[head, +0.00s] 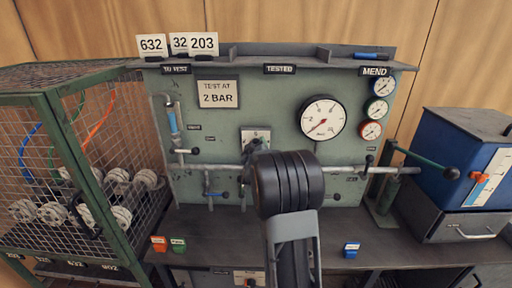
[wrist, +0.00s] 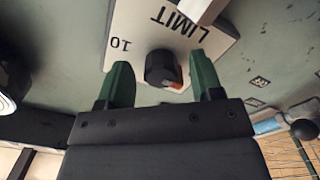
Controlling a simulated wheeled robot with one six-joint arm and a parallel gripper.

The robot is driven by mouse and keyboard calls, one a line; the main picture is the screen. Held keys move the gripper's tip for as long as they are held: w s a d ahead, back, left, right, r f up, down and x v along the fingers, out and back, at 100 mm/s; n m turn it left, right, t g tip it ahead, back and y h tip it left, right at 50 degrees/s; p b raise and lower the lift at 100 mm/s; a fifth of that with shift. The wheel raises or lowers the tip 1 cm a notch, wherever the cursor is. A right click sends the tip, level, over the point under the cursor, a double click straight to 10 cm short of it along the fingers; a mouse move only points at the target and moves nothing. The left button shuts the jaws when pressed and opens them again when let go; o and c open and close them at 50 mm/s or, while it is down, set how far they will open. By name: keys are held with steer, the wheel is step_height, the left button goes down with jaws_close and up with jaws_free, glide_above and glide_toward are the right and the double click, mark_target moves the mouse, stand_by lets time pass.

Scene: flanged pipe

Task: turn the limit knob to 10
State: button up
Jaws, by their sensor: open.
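The limit knob (wrist: 160,68) is a dark round knob with an orange mark. It sits on a white plate (wrist: 143,22) lettered LIMIT, with a 10 near one corner; the plate appears upside down in the wrist view. My gripper (wrist: 160,62) is open, its two green fingers on either side of the knob with gaps between. I cannot tell how deep the fingertips reach around it. In the head view the limit plate (head: 254,132) shows only its upper part; my dark wrist hides the knob and the fingers.
The green panel (head: 240,115) carries a large pressure gauge (head: 323,118) and three small gauges at right. A horizontal pipe (head: 213,168) crosses below the plate. A wire cage (head: 70,150) stands left and a blue box (head: 460,155) right. A pale bar (wrist: 212,10) crosses near the plate.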

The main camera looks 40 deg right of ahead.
steer(key=shift+c, duration=0.2)
steer(key=c, duration=0.9)
steer(key=shift+f+b, duration=0.15)
steer(key=shift+b, duration=0.25)
